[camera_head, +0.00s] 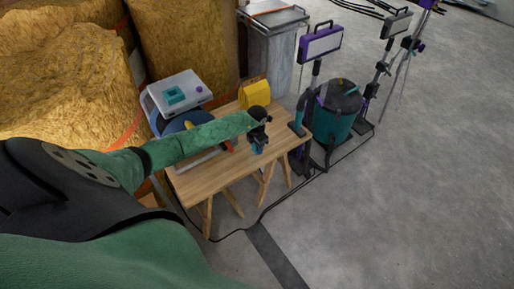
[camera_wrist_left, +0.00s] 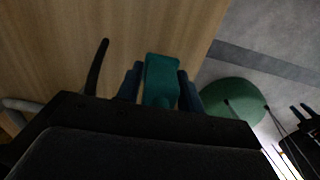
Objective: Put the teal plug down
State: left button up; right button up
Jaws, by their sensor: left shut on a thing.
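In the left wrist view the teal plug (camera_wrist_left: 161,80) is a small block between the two dark blue fingers of my left gripper (camera_wrist_left: 161,90). The fingers are shut on its sides, and its far end sticks out past them. Wood of the table (camera_wrist_left: 60,35) lies behind it; I cannot tell whether the plug touches the wood. In the head view my left gripper (camera_head: 258,147) points down over the right part of the wooden table (camera_head: 210,182). The plug is too small to make out there. My right gripper is not in view.
A grey case with a teal patch (camera_head: 180,93) and a yellow object (camera_head: 255,93) are at the table's back. A teal vacuum (camera_head: 332,120) and a purple-framed lamp (camera_head: 321,42) stand to the right. A black cable (camera_head: 262,215) runs along the floor. Open floor lies right.

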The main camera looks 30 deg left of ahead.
pick_arm(q)
jog(key=o, duration=1.3)
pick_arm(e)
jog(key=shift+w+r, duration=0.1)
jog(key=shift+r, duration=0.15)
